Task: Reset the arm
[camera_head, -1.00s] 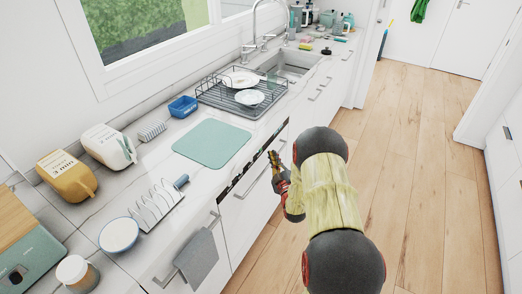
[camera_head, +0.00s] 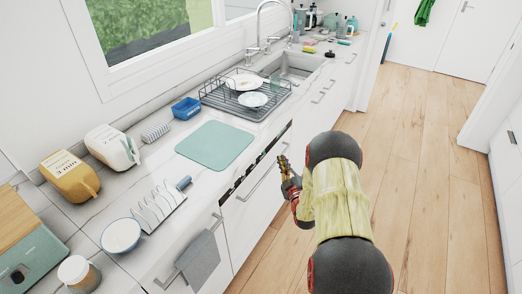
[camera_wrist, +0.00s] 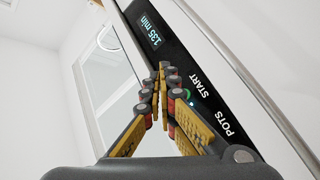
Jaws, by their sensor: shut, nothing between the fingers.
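My gripper (camera_head: 284,163) is at the lower middle of the head view, beside the front of the counter and below its top. Its yellow and black fingers are shut with nothing between them. In the wrist view the gripper (camera_wrist: 162,70) points up along a black control panel (camera_wrist: 170,55) with a lit display reading "135 min" and the words "START" and "POTS". My arm is folded over the floor to the right of the counter.
A grey towel (camera_head: 198,260) hangs in front. The wooden floor (camera_head: 425,150) at right is clear.

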